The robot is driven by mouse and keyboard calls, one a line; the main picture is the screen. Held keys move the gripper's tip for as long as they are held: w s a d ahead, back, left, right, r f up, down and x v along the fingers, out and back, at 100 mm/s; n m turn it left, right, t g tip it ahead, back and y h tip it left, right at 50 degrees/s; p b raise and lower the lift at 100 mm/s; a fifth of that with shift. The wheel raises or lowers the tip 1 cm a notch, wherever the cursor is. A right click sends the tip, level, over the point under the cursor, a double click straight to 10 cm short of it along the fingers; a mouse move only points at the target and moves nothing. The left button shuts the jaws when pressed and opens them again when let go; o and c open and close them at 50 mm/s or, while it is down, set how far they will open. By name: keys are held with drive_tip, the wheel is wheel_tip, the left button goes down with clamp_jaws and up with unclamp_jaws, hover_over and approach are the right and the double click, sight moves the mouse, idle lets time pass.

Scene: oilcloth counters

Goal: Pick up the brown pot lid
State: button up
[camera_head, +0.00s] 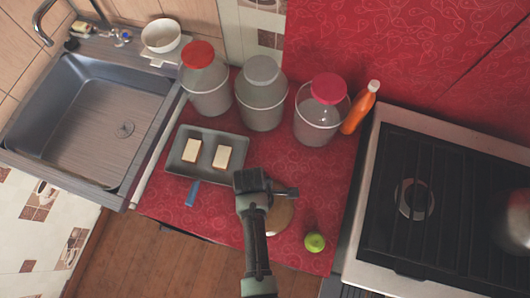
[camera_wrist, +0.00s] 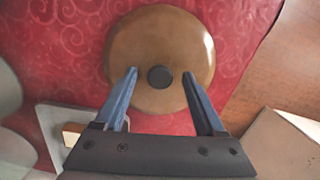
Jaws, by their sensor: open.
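The brown pot lid (camera_wrist: 160,40) lies on the red counter, round and glossy with a dark knob (camera_wrist: 160,77) at its middle. In the head view the lid (camera_head: 280,216) is partly hidden by my arm and gripper. My gripper (camera_wrist: 160,78) is open and empty. In the wrist view its two blue fingers stand on either side of the knob, with clear gaps to it. In the head view my gripper (camera_head: 290,192) is over the counter at the lid's far edge. I cannot tell how high it is above the lid.
A grey tray (camera_head: 205,171) with two pale blocks and a blue-handled tool (camera_head: 193,193) lie left of the lid. A green apple-like item (camera_head: 315,242) is at the right. Three canisters (camera_head: 262,103) and an orange bottle (camera_head: 359,108) stand behind. The stove (camera_head: 440,200) is right, the sink (camera_head: 85,125) left.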

drive_tip(key=shift+c, duration=0.3)
clamp_jaws()
idle(1.1)
